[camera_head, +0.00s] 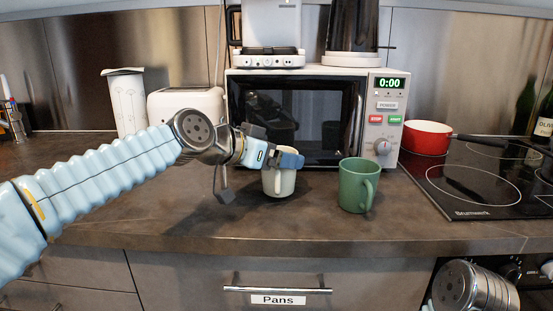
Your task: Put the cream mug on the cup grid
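The cream mug (279,184) stands upright on the counter in front of the microwave. My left gripper (288,160) is at its rim, and a blue-grey finger covers part of the mug's top. The overlap hides whether the gripper is open or closed on the mug. A white coffee machine (272,22) stands on the microwave; its low front base (269,60) appears to hold the cup grid, though the grid surface is hard to make out. My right arm shows only at the bottom right corner, and its gripper is out of view.
A green mug (354,187) stands right of the cream mug. The microwave (386,86) is behind both. A dark-jugged appliance (352,28) stands beside the coffee machine. A toaster (186,104) is behind my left arm. A red pan (428,138) sits on the hob (476,186).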

